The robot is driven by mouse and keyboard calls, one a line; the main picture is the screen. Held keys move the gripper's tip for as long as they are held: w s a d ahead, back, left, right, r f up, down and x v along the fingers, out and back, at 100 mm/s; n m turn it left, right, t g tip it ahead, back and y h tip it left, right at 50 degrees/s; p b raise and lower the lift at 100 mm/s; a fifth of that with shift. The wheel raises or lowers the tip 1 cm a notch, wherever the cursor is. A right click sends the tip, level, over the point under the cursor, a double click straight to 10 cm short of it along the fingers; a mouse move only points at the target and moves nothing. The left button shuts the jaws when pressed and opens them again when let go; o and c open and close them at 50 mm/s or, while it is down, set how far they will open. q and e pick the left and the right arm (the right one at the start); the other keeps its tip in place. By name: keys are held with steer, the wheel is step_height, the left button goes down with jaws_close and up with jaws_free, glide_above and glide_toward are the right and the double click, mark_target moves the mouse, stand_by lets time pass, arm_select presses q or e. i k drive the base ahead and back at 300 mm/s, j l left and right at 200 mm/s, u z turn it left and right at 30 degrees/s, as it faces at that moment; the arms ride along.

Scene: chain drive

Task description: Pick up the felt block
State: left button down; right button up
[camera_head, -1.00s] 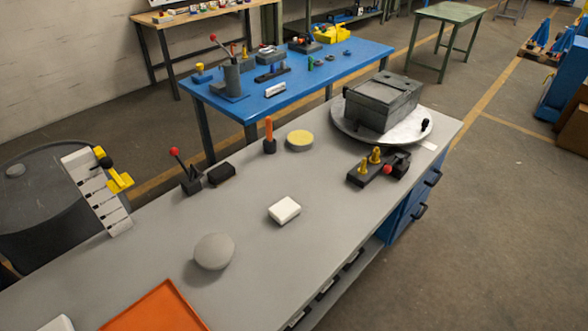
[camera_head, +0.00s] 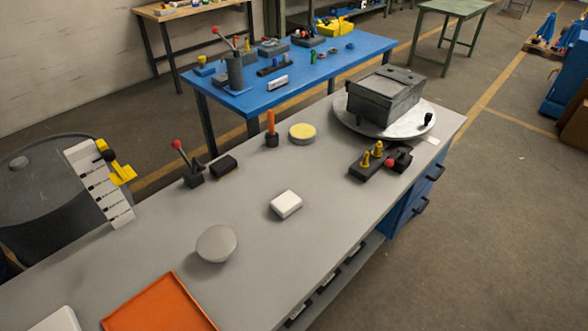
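Two small blocks lie on the grey workbench (camera_head: 330,185). One is a white block (camera_head: 286,204) with rounded edges, near the middle of the bench. The other is a black block (camera_head: 223,167), beside the red-knobbed lever at the back edge. I cannot tell from the picture which of them is felt. Both lie flat, with clear bench around the white one. Neither of my grippers is in view.
A round grey disc (camera_head: 216,244) and an orange tray (camera_head: 160,308) lie nearer. A red-knobbed lever (camera_head: 190,170), an orange-handled tool (camera_head: 271,130) and a yellow-topped disc (camera_head: 302,133) stand at the back. A grey box (camera_head: 382,95) sits on a turntable (camera_head: 345,120).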

mark_target(285, 205)
steer(key=i+l+u, duration=0.1)
steer(key=l, duration=0.3)
steer(key=i+l+u, duration=0.1)
steer(key=i+l, duration=0.15)
steer(key=l, duration=0.15)
steer(key=i+l+u, duration=0.1)
steer(key=l, duration=0.35)
steer(key=i+l+u, duration=0.1)
steer(key=l, duration=0.3)
steer(key=i+l, duration=0.15)
steer(key=l, duration=0.3)
steer(key=i+l+u, duration=0.15)
steer(key=l, duration=0.3)
